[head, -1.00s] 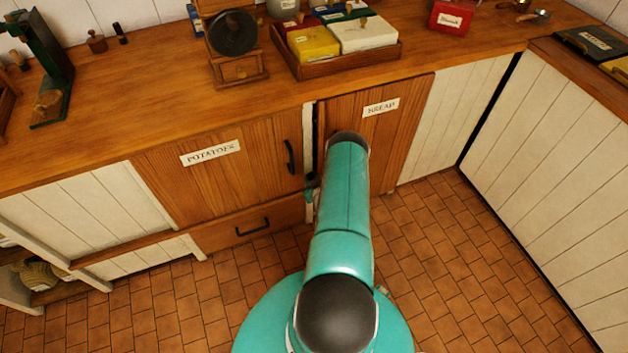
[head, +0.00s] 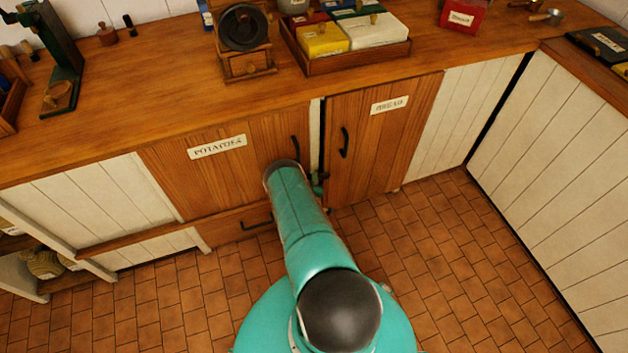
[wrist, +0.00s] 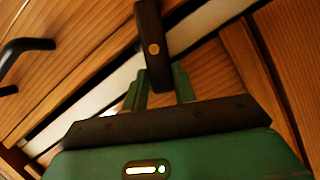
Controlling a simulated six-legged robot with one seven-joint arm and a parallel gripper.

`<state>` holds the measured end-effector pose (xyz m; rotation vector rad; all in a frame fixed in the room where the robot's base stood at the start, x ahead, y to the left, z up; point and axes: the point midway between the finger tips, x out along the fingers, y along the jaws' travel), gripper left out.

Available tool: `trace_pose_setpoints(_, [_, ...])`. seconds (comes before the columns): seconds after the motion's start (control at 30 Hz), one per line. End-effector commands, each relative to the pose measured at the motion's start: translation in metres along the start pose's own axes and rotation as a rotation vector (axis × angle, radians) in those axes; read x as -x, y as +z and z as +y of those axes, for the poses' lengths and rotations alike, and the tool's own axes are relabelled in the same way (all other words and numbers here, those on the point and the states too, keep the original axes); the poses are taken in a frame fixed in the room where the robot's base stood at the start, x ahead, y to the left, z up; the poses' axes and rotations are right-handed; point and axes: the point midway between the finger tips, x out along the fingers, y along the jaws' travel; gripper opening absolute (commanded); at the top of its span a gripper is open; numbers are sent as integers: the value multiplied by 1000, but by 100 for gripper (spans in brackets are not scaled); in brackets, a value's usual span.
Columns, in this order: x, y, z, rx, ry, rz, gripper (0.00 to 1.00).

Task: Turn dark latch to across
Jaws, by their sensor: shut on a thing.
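The dark latch (wrist: 148,25) is a dark bar with a brass screw in the wrist view. It lies at a steep slant over the white strip (wrist: 60,128) between two wooden cupboard doors. My gripper (wrist: 160,84) is shut on the latch's lower end, with green fingers on either side of it. In the head view the potatoes door (head: 225,175) is left of the strip and the bread door (head: 378,140) right of it; both look shut. My arm hides part of the potatoes door, and the latch is hard to make out there.
Black handles stand out from the potatoes door (head: 295,149) and the bread door (head: 344,142). The countertop (head: 150,100) above holds a grinder (head: 243,40) and a tray of boxes (head: 355,60). The tiled floor (head: 470,260) at right is clear.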

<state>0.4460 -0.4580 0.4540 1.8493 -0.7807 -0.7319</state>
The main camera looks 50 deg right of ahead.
Motion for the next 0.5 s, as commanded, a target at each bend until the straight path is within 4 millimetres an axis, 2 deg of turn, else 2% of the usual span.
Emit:
trace_pose_setpoints(0.2, [0,0,-8,171,72,3,4])
trace_pose_setpoints(0.5, [-1,3,-13,326,135,0,4])
